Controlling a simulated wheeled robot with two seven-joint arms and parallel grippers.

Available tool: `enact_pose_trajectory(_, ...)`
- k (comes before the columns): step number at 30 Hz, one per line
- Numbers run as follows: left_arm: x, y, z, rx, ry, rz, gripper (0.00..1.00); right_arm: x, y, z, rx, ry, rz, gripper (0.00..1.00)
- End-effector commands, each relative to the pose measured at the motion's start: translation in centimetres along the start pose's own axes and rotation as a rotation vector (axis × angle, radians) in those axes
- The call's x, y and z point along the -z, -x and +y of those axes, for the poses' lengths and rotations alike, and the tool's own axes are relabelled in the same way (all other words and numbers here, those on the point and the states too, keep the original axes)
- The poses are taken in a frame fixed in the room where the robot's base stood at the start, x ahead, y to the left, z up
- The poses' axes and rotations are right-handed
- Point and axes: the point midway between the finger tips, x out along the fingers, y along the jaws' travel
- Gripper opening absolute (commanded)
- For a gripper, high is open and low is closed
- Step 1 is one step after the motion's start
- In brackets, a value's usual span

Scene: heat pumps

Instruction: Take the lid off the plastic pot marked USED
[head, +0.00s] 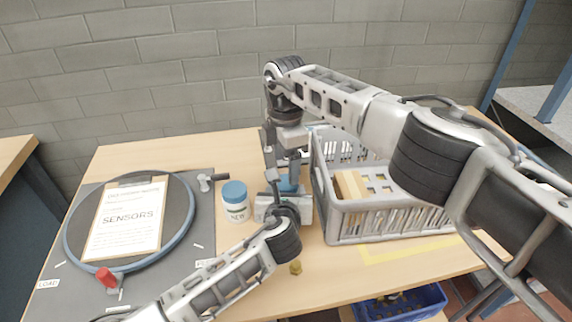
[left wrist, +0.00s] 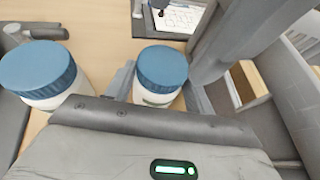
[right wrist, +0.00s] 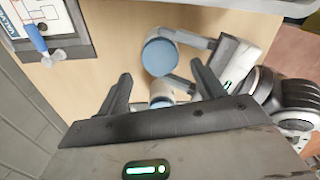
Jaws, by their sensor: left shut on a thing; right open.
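The pot in my left gripper (head: 284,200) is white with a blue lid (head: 288,185); its label is hidden in the head view. In the left wrist view this pot (left wrist: 157,99) stands between the left fingers, which are shut on its body below the lid. The lid is on. My right gripper (head: 282,168) is open and empty, pointing down above the pot. In the right wrist view the held pot's lid (right wrist: 160,57) shows beyond the open fingertips. A second blue-lidded pot marked NEW (head: 236,211) stands just left of my left gripper.
A grey crate (head: 345,225) with contents stands close on the right. A dark board with a ring and SENSORS sheet (head: 130,215) lies on the left. A small brass fitting (head: 295,267) lies near the front. A blue bin (head: 400,305) is below the table.

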Motion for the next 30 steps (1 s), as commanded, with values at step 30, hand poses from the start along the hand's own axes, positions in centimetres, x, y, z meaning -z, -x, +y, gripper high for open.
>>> enact_pose_trajectory(30, 0.1, 0.0, 0.1, -0.002, -0.001, 0.002, 0.0, 0.1, -3.5, 0.0, 0.002, -0.583, 0.001, 0.68)
